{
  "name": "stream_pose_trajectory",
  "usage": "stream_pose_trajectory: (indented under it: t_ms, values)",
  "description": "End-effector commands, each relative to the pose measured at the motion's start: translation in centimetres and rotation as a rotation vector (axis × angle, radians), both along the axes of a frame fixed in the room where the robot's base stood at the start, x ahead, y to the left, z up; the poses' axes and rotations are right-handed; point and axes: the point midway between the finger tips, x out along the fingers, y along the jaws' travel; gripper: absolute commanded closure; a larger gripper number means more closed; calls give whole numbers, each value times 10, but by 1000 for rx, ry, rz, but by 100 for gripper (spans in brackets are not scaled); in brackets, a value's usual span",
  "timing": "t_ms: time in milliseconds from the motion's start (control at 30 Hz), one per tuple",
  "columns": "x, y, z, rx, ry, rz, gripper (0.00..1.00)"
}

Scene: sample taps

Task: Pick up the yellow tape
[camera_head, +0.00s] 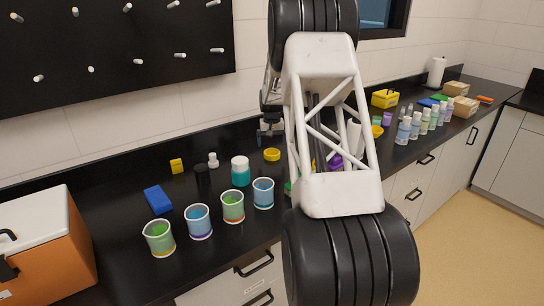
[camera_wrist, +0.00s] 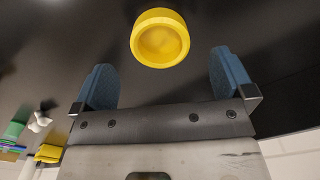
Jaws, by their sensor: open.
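The yellow tape (camera_head: 272,154) is a small round roll lying flat on the black counter, left of my arm in the head view. In the wrist view the yellow tape (camera_wrist: 160,56) is at the top centre, its hollow face towards the camera. My gripper (camera_wrist: 162,78) is open, with its two blue-padded fingers apart and nothing between them. The tape shows beyond the fingertips, roughly centred between them, and I see no contact. In the head view my gripper (camera_head: 270,132) is small and partly hidden, just behind the tape.
Several filled cups, including a blue one (camera_head: 263,193), stand in front. Another round yellow item (camera_head: 377,131) is right of my arm. The wall runs behind the counter.

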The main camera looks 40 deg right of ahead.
Motion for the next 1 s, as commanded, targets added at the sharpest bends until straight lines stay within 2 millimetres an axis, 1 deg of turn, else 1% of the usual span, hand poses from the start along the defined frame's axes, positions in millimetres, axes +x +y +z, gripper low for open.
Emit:
stream_pose_trajectory:
  t_ms: [167,500,600,1000]
  values:
    - [0,0,-7,0,1,0,0]
    - [1,-2,-43,1,2,0,0]
    - [1,-2,-49,0,1,0,0]
    - [1,-2,-52,0,0,0,0]
